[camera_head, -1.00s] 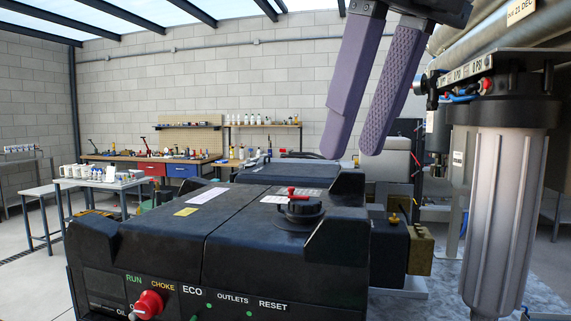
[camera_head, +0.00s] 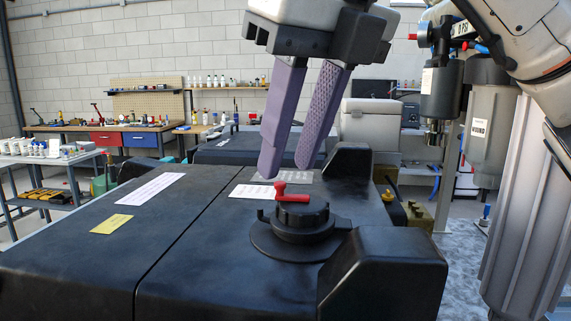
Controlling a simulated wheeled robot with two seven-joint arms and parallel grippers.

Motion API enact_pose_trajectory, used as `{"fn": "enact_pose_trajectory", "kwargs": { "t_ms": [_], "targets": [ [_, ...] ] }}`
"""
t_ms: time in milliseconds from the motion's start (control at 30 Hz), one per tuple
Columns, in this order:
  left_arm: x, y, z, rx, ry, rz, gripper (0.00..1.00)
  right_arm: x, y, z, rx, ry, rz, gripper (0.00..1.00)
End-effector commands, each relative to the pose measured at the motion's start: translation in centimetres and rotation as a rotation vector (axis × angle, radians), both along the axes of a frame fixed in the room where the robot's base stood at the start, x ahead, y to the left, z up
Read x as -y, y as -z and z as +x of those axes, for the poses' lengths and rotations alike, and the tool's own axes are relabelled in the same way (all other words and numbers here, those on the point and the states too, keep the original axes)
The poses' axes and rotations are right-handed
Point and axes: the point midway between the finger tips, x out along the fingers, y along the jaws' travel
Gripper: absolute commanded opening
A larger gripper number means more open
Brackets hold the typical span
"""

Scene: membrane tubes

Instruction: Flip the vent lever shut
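The red vent lever (camera_head: 292,192) sits on top of the black cap (camera_head: 301,216) on the dark generator housing (camera_head: 190,250). The lever lies across the cap, with a raised knob at its left end. My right gripper (camera_head: 288,168) hangs from above with its two purple fingers pointing down, spread apart and empty. The fingertips are just above and behind the lever, and the left finger's tip is close to the lever's knob; I cannot tell whether they touch. My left gripper is not in view.
White labels (camera_head: 157,189) and a yellow label (camera_head: 111,224) lie flat on the housing. A raised black block (camera_head: 385,275) stands right of the cap. Grey filter canisters (camera_head: 492,120) hang at the right. A workbench (camera_head: 100,130) stands far back.

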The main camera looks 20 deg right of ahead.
Motion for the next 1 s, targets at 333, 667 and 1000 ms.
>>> {"fn": "enact_pose_trajectory", "kwargs": {
  "t_ms": [333,667,1000],
  "targets": [
    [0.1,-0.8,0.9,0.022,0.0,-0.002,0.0,-0.4,2.4,1.0,0.002,0.0,0.002,0.29],
    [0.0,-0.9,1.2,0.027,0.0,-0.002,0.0,-0.4,2.4,0.9,0.002,0.0,0.002,0.09],
    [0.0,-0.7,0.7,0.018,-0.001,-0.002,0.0,-0.4,2.4,0.9,0.001,-0.013,0.001,0.0]
  ]
}}
